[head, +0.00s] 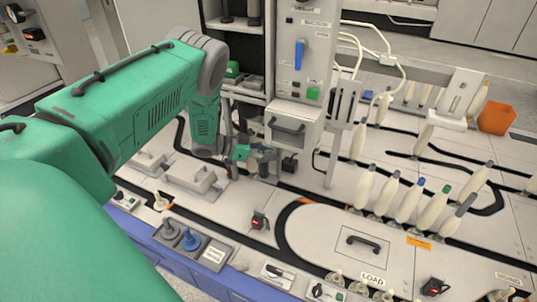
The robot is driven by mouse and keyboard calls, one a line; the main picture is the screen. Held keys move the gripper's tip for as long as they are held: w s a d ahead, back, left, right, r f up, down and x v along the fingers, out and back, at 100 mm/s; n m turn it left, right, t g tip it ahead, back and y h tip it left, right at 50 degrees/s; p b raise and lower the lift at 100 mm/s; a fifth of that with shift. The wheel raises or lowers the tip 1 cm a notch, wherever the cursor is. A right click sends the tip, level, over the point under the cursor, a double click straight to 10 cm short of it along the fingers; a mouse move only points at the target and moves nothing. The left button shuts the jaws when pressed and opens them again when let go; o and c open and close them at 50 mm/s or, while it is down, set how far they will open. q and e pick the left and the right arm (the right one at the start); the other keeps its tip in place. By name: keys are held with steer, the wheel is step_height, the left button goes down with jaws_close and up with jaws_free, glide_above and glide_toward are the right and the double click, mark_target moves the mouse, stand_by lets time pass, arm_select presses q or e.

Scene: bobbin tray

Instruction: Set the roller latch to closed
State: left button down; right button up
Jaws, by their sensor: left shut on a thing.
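My left arm comes in from the left, and its gripper (266,163) is low at the foot of the grey control column (304,70). The gripper is shut on a small part there, which the fingers and wrist mostly hide. I cannot tell for sure whether that part is the roller latch or how it is set. A small black block (290,164) is just right of the fingers. My right gripper is out of view.
Several cream bobbins (408,203) stand on the right of the bench. Blue and grey knobs (190,238) are at front left. An orange box (496,118) is at the back right.

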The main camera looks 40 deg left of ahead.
arm_select(q)
steer(key=shift+a+f, duration=0.1)
stand_by(0.3)
steer(key=c, duration=1.5)
jaws_free()
steer(key=shift+a, duration=0.1)
steer(key=v, duration=1.2)
steer(key=shift+w+a, duration=0.1)
